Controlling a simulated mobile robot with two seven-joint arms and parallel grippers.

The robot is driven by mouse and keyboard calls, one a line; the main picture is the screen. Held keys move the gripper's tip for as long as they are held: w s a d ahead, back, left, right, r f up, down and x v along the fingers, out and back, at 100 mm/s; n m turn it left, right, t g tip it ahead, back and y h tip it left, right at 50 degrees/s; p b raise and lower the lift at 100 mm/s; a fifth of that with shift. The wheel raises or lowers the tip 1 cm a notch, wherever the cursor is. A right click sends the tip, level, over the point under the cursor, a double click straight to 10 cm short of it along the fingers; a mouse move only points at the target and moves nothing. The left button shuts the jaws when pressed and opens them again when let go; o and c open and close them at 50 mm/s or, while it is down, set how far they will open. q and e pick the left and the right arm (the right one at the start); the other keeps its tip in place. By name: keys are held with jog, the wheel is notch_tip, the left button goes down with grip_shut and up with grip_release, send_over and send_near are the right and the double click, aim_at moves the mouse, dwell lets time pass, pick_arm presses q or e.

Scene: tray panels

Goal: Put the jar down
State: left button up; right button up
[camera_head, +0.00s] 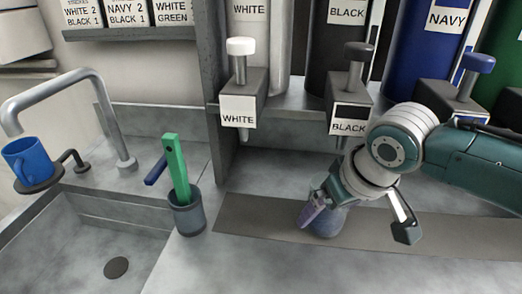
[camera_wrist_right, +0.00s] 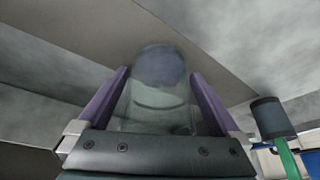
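The jar (camera_head: 327,221) is a small clear vessel with a bluish-purple part. It is upright over the dark strip on the counter below the black dispenser, and its base looks at or very near the strip. My right gripper (camera_head: 315,213) is at the jar, with its purple fingers on either side. In the right wrist view the jar (camera_wrist_right: 160,95) fills the space between the fingertips, which appear closed against its sides. Part of the jar is hidden by my gripper in the head view. My left gripper is not in view.
The dark strip (camera_head: 262,222) runs along the counter. A grey cup (camera_head: 188,217) with green and blue sticks stands to the left. A sink (camera_head: 75,250), a tap (camera_head: 112,115) and a blue mug (camera_head: 27,161) are further left. White (camera_head: 240,90), black (camera_head: 350,90) and navy (camera_head: 462,95) dispensers overhang behind.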

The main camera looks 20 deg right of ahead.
jog(key=shift+r, duration=0.35)
jog(key=p+v, duration=0.1)
jog(key=v, duration=0.1)
jog(key=shift+r+p, duration=0.3)
jog(key=shift+r, duration=0.05)
jog(key=s+p, duration=0.1)
jog(key=s, duration=1.1)
jog(key=shift+a, duration=0.15)
jog(key=shift+n+y, duration=0.4)
jog(key=shift+n, duration=0.2)
jog(key=s+a+r, duration=0.1)
jog(key=s+a, duration=0.1)
jog(key=a, duration=0.1)
jog(key=s+a+r, duration=0.1)
jog(key=a, duration=0.1)
jog(key=shift+s+r, duration=0.2)
jog(key=shift+r, duration=0.1)
jog(key=s+a+r+n+g, duration=0.1)
jog(key=s+r, duration=0.3)
jog(key=shift+s, duration=0.25)
jog(key=shift+a+r, duration=0.1)
jog(key=shift+r, duration=0.05)
